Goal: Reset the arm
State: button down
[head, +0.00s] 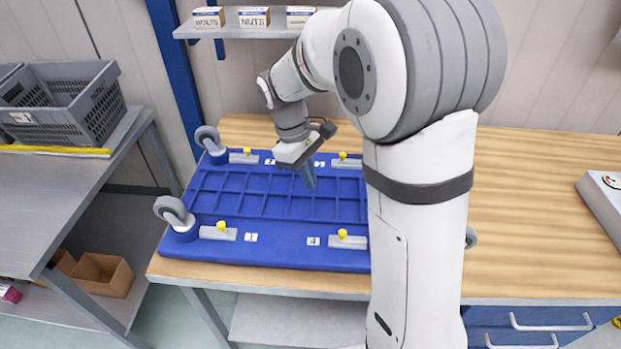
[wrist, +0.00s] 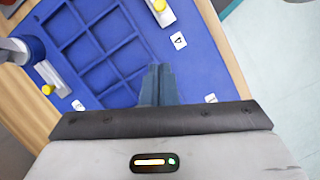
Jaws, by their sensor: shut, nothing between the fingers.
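My gripper (head: 308,182) is shut and empty above the blue compartment tray on the workbench. In the wrist view its blue-grey fingers (wrist: 158,82) are pressed together over the tray. My white arm reaches in from the right in the head view and hides the tray's right part. The tray (head: 200,252) is a blue board with a recessed grid of empty-looking compartments. I cannot tell how far above the tray the fingertips are.
The tray carries yellow-knobbed clamps (head: 218,233), number labels and grey casters (head: 172,210). A shelf (head: 232,30) with small boxes hangs behind. A grey crate (head: 75,105) stands on the left table. The wooden bench (head: 545,220) is mostly clear on the right.

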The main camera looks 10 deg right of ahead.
jog(key=shift+s+r, duration=0.1)
jog(key=s+d+r+m+t+y, duration=0.1)
jog(key=s+m, duration=0.3)
jog(key=s, duration=0.4)
jog(key=s+d+r+m+t+y, duration=0.1)
jog(key=s+d+r+m+t, duration=0.3)
jog(key=s, duration=0.5)
jog(key=shift+s+d+r+m+y, duration=0.2)
jog(key=shift+d+r+m+y, duration=0.15)
jog(key=shift+m, duration=0.45)
